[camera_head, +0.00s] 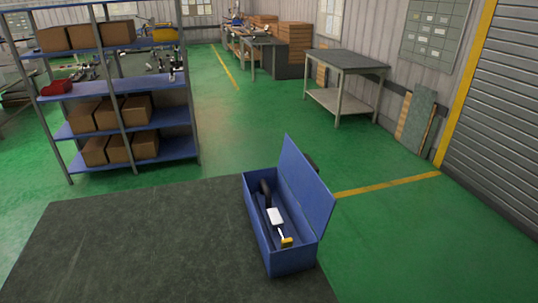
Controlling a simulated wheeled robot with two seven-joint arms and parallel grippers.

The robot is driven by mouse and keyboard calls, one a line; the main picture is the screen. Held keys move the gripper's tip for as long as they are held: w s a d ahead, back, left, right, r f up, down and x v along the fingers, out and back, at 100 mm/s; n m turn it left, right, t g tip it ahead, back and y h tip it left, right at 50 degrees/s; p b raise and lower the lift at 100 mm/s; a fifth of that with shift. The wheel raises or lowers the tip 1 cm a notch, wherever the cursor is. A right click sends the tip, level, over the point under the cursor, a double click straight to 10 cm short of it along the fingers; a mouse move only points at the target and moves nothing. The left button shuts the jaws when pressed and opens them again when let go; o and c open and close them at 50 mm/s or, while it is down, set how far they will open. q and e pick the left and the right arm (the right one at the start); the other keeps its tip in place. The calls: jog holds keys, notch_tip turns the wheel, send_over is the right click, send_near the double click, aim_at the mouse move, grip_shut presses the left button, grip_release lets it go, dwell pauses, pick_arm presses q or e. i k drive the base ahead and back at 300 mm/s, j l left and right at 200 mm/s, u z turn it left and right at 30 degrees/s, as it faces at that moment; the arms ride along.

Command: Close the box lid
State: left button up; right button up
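A long blue box (291,262) stands on the dark mat, near the mat's right edge. Its blue lid (306,188) is open, standing up along the right side and tilted outward. Inside the box lies a tool-like object (276,216) with a black end, a white middle and a yellow tip. A small dark part shows behind the lid's far end; I cannot tell what it is. Neither of my grippers shows in this view.
The dark mat (150,245) is bare left of the box. Blue-shelved racking (130,83) with cardboard boxes stands at the upper left. A grey worktable (345,60) stands at the back right. Green floor around the box is clear.

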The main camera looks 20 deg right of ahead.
aim_at(317, 201)
jog(key=l+u, duration=0.1)
jog(key=l, duration=0.6)
jog(key=k+l+u, duration=0.1)
jog(key=l, duration=0.6)
jog(key=k+l+u, duration=0.1)
jog(key=l, duration=0.6)
